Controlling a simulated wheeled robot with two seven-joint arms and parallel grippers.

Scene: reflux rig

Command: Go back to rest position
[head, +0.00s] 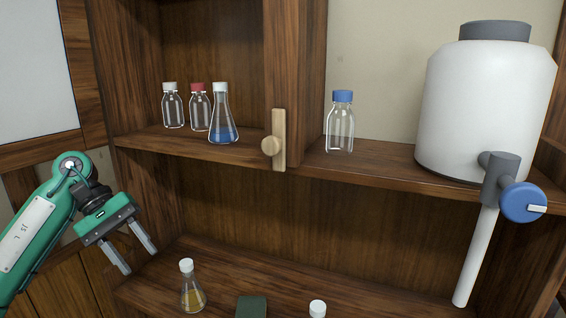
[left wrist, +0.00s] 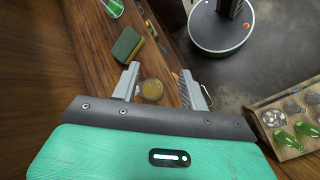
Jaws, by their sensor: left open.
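My left gripper (head: 130,254) comes in from the left, with its two fingers apart and nothing between them in the head view. It hangs in front of the wooden shelf unit, left of a flask of amber liquid with a white cap (head: 192,292) on the lower shelf. In the left wrist view the left gripper (left wrist: 165,80) also shows spread fingers. A round amber thing (left wrist: 152,89) appears between them there, seemingly the flask lying beyond the fingers. My right gripper is in neither view.
The upper shelf (head: 370,172) holds clear bottles, a blue-liquid flask (head: 222,122), a blue-capped bottle (head: 341,125) and a big white tank (head: 480,110) with a tap. A green block (head: 251,307) lies low. A tray of glassware (left wrist: 283,118) is at right in the wrist view.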

